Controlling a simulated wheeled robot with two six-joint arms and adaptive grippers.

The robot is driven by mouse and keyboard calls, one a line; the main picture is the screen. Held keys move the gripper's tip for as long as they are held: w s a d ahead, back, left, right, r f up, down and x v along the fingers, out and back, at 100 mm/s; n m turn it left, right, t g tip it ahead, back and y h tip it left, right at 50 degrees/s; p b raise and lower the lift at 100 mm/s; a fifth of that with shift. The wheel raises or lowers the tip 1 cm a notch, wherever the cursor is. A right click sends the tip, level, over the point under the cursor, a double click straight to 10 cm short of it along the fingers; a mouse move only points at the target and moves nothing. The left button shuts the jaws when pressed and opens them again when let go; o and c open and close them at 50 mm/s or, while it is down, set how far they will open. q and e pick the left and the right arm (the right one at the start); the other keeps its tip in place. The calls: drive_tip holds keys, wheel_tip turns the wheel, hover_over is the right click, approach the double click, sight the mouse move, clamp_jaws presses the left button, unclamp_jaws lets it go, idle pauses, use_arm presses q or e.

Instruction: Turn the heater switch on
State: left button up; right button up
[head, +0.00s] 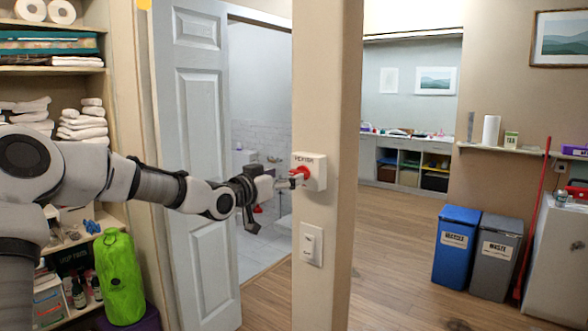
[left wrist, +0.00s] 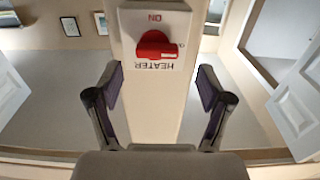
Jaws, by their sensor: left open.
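The heater switch is a white box (head: 316,168) labelled HEATER, with a red knob (head: 301,173), on the beige post in the head view. The left wrist view shows the box (left wrist: 182,22) upside down, its red knob (left wrist: 155,48) between the HEATER and ON labels. The knob's handle lies sideways, toward the picture's right. My left gripper (head: 288,183) is open in front of the box. In the left wrist view its fingers (left wrist: 160,90) are spread wide, with the knob centred beyond them. Contact with the knob cannot be made out. My right gripper is not in view.
A white wall switch (head: 311,245) sits below the heater box on the post (head: 340,240). A pale door (head: 195,190) stands open behind my left arm. Shelves with towels (head: 82,125) are at left. Blue (head: 456,245) and grey bins (head: 497,257) stand at right; the floor between is clear.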

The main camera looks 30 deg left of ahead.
sight(296, 173)
use_arm(q)
drive_tip(key=w, duration=0.2)
drive_tip(key=w+d+p, duration=0.1)
drive_tip(key=w, duration=0.1)
drive_tip(key=shift+w, duration=0.1)
drive_tip(key=shift+a+f, duration=0.1)
drive_tip(key=shift+a, duration=0.35)
drive_tip(key=shift+d, duration=0.25)
drive_tip(key=c, duration=1.2)
drive_tip(key=shift+o, duration=0.2)
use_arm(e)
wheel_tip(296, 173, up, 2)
